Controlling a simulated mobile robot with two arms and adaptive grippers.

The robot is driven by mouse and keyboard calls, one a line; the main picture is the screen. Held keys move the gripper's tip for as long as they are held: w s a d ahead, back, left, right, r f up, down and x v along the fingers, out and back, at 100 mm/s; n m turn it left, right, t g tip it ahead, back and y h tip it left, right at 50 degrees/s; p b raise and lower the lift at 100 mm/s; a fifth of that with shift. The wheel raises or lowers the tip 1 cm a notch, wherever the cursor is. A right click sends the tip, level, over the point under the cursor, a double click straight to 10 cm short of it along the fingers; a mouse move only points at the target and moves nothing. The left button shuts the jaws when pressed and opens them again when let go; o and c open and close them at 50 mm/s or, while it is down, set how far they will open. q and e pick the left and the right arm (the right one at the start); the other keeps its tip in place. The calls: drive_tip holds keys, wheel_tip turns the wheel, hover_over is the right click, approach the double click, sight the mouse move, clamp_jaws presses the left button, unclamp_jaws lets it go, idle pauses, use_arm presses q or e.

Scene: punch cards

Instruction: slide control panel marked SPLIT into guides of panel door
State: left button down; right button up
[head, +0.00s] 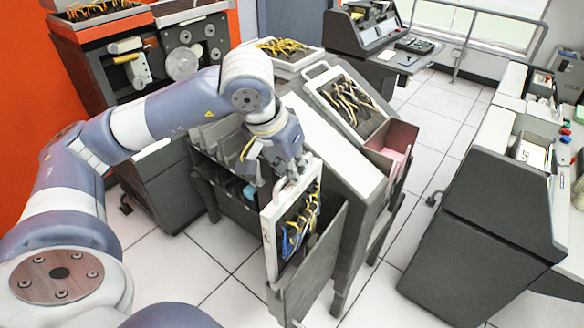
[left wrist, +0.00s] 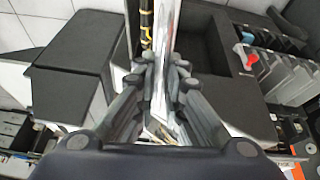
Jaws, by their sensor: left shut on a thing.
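The control panel (head: 271,245) has a pale frame with yellow and blue wires on its face. Faint lettering on its near edge is too small to read. My left gripper (head: 290,178) is shut on its top edge and holds it upright. In the left wrist view the panel (left wrist: 163,50) shows edge-on between the fingers of my left gripper (left wrist: 158,82). The dark panel door (head: 318,268) stands open at the machine's near end, close beside the panel's lower part. Whether the panel's lower edge sits in the guides is hidden. My right gripper is out of view.
Another wired panel (head: 345,100) lies on the machine's sloped top, beside a reddish card hopper (head: 392,142). A tray of yellow wires (head: 283,50) sits behind. A dark machine (head: 480,215) stands at right, across free tiled floor (head: 425,135).

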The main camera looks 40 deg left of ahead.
sight(292, 187)
use_arm(q)
drive_tip(key=shift+d+r, duration=0.1)
drive_tip(key=shift+r, duration=0.1)
idle(0.6)
drive_tip(key=shift+f+b, duration=0.15)
drive_tip(key=shift+b, duration=0.25)
drive_tip(key=shift+f+b, duration=2.1)
drive_tip(key=shift+b, duration=0.65)
drive_tip(key=shift+f, duration=0.15)
drive_tip(key=shift+f+b, duration=3.3)
drive_tip(key=shift+b, duration=0.2)
drive_tip(key=shift+f+b, duration=0.1)
drive_tip(key=shift+b, duration=0.35)
